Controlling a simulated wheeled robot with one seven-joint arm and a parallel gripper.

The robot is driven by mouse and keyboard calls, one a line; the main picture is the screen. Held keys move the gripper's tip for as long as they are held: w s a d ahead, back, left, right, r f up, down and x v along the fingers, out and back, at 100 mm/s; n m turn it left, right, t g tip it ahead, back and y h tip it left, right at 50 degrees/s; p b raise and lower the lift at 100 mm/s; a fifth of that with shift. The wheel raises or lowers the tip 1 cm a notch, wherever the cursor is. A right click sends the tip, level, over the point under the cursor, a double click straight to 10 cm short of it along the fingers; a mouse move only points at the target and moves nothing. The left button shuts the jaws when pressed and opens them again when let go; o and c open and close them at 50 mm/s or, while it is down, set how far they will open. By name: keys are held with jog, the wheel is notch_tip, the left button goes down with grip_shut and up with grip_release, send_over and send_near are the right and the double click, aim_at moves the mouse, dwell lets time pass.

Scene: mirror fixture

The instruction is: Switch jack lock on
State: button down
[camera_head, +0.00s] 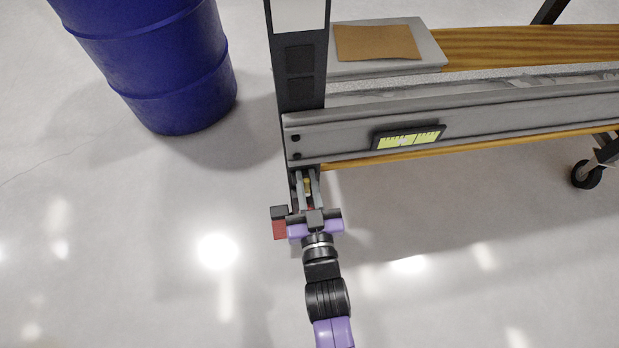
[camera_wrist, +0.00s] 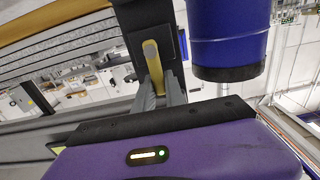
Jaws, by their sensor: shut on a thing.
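The jack lock shows as a small yellow lever (camera_wrist: 153,62) on a dark post in the wrist view. In the head view a bit of yellow (camera_head: 307,187) shows between my fingers, below the end of the grey beam. My gripper (camera_head: 308,182) is at the foot of the dark upright. In the wrist view my gripper (camera_wrist: 160,92) has its two grey fingers on either side of the lever's lower end, shut on it. The fingers partly hide where they touch it.
A blue drum (camera_head: 165,70) stands on the floor at the upper left. The grey beam (camera_head: 350,135) with a yellow-green label (camera_head: 408,138) runs right from the upright. A caster wheel (camera_head: 586,175) is at the right. Open floor lies in front.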

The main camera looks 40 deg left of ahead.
dwell(0.3)
jog(key=c, duration=1.4)
grip_release()
jog(key=p+v, duration=0.2)
jog(key=v, duration=0.6)
jog(key=shift+p, duration=0.3)
jog(key=shift+a, duration=0.1)
